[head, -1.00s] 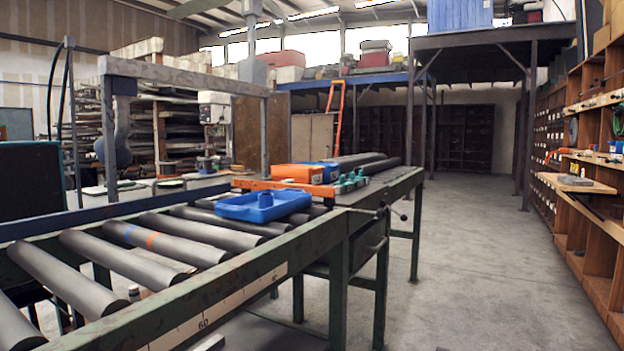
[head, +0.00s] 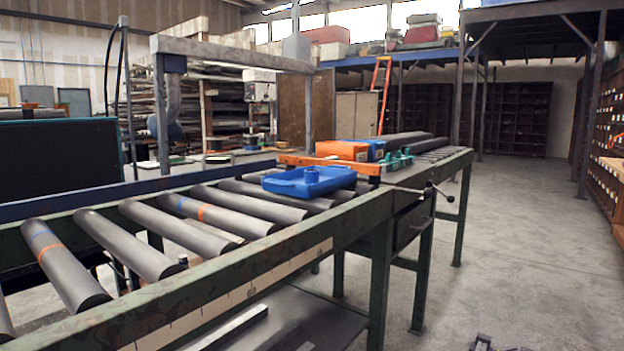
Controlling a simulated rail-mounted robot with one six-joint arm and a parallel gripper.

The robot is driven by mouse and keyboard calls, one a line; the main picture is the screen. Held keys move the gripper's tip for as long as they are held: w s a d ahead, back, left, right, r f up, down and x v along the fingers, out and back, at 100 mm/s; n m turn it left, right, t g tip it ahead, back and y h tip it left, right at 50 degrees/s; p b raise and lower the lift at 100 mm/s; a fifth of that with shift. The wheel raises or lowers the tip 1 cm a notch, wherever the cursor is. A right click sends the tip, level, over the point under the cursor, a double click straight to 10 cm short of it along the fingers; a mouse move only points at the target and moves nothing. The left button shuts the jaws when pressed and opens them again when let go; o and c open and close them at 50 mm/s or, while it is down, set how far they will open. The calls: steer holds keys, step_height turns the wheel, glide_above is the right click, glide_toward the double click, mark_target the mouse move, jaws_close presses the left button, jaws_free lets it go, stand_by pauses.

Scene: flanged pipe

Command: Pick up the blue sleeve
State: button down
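The blue sleeve (head: 312,174) looks like a short upright blue cylinder standing inside a shallow blue tray (head: 282,187). The tray rests on the rollers of the long green roller bench, near the middle of the head view. My gripper is not clearly in view. Small dark parts show at the bottom edge, right of the middle, and I cannot tell what they are.
An orange bar (head: 322,161) crosses just behind the tray. Orange bins (head: 342,150) and small green parts (head: 397,160) sit beyond it. A handle (head: 410,190) sticks out from the bench's right side. The concrete floor (head: 480,240) to the right is clear.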

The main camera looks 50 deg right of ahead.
stand_by(0.4)
steer(key=shift+c, duration=2.2)
jaws_free()
